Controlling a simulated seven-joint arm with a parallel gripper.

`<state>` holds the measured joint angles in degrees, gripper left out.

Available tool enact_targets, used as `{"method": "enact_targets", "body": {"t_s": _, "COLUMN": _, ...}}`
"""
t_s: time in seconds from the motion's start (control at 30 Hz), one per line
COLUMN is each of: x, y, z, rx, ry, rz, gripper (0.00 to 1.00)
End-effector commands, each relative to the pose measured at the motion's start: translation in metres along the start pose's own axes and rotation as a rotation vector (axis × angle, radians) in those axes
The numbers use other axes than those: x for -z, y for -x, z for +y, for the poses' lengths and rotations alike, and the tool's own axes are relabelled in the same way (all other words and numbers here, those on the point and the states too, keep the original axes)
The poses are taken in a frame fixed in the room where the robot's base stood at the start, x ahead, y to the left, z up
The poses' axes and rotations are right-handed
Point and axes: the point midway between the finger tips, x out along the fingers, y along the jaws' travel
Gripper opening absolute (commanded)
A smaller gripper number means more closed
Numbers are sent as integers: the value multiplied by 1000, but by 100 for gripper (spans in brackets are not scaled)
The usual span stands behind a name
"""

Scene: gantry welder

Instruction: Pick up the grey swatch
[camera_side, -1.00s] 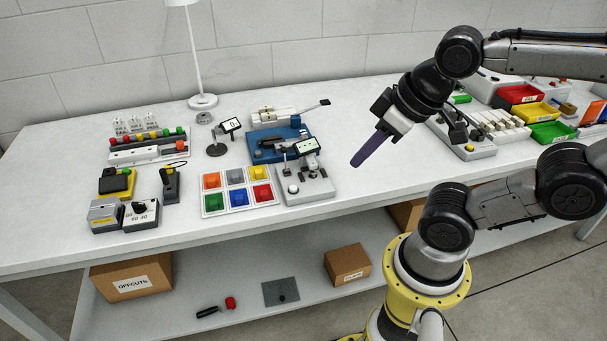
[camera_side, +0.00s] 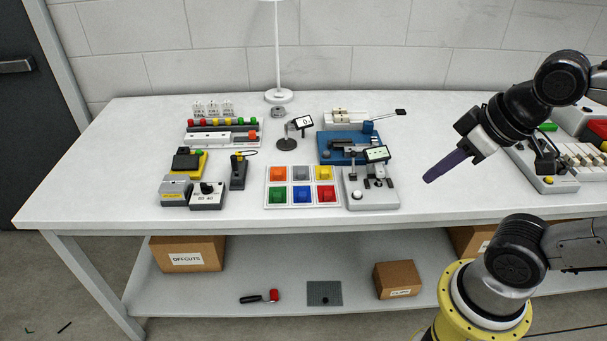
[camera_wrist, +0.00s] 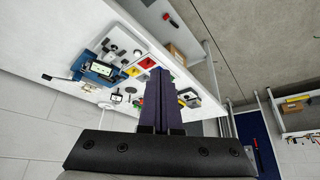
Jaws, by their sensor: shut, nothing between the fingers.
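The grey swatch (camera_side: 299,173) sits in the top middle cell of a white tray (camera_side: 265,190) on the bench in the side view. Orange is to its left, yellow to its right and blue below it. My gripper (camera_side: 428,179) is shut and empty, held above the bench well to the right of the tray, with its dark purple fingers pointing down and left. In the wrist view my gripper's fingers (camera_wrist: 158,72) are together and cover part of the tray. I cannot make out the grey swatch there.
A grey stand with a small screen (camera_side: 371,188) and a blue fixture (camera_side: 343,147) stand between the tray and my gripper. A black-knobbed box (camera_side: 208,195) stands left of the tray. A white lamp (camera_side: 279,95) rises behind. The front bench strip is clear.

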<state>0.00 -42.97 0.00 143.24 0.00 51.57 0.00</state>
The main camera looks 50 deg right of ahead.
Motion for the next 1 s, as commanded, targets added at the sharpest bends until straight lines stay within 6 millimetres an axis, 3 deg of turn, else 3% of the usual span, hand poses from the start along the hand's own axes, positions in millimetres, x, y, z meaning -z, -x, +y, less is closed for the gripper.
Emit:
{"method": "enact_targets", "body": {"t_s": 0.37, "x": 0, "y": 0, "z": 0, "rx": 0, "ry": 0, "rz": 0, "gripper": 2}}
{"method": "enact_targets", "body": {"t_s": 0.7, "x": 0, "y": 0, "z": 0, "rx": 0, "ry": 0, "rz": 0, "gripper": 60}}
{"method": "enact_targets", "body": {"t_s": 1.0, "x": 0, "y": 0, "z": 0, "rx": 0, "ry": -11, "rz": 0, "gripper": 60}}
